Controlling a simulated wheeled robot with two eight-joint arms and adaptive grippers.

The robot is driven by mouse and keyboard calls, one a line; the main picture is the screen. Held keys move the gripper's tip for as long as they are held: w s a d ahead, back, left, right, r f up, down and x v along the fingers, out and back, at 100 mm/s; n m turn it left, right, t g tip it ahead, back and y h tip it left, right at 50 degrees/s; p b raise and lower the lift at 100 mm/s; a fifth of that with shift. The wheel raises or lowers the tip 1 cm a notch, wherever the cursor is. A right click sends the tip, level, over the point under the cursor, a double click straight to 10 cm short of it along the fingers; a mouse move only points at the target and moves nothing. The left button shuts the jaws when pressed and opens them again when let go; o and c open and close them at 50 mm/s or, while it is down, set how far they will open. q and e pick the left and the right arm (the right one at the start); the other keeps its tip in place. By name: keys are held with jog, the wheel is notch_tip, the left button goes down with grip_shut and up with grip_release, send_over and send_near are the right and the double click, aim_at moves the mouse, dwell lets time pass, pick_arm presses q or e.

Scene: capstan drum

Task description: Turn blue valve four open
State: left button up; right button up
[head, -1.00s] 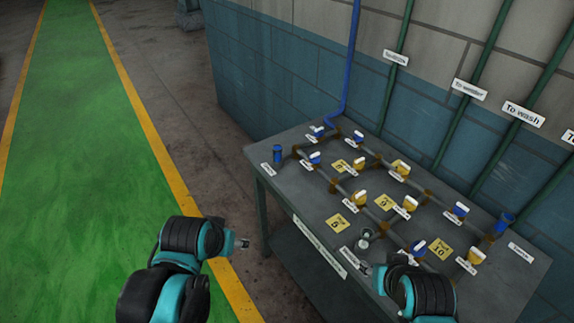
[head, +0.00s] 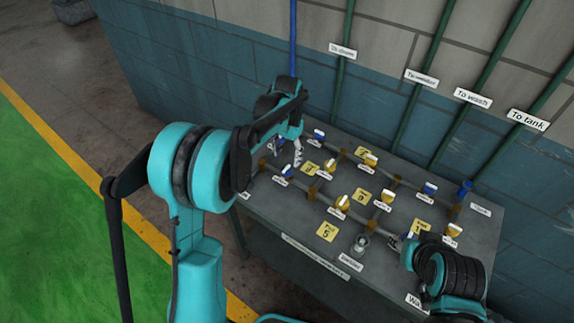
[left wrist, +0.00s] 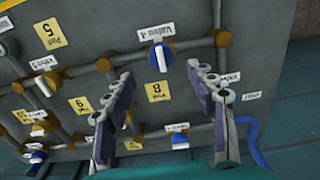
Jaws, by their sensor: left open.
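Blue valve four (left wrist: 162,60), with a white bar handle, is on a pipe beside its "Valve 4" label in the left wrist view. Its handle lies across the pipe. In the head view the same valve (head: 287,171) is on the near row of the grey table. My left gripper (head: 287,154) is over the table's left end, close to the valve. In the left wrist view its two fingers (left wrist: 160,74) are apart and empty, with the valve just beyond the tips. My right gripper (head: 413,248) is at the table's front right; its fingers are too unclear to read.
Another blue valve (head: 319,135) and several yellow valves (head: 343,203) stand close on the pipework. A blue pipe (head: 293,40) rises at the back left. A small grey fitting (head: 360,244) stands at the front. The wall (head: 225,65) bounds the back.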

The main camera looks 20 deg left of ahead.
aim_at(286, 168)
pick_arm(q)
notch_tip(286, 168, down, 7)
jog(key=shift+a+r+b, duration=0.1)
jog(key=shift+r+b, duration=0.05)
jog(key=shift+b, duration=0.65)
jog(key=shift+c, duration=0.2)
jog(key=c, duration=1.1)
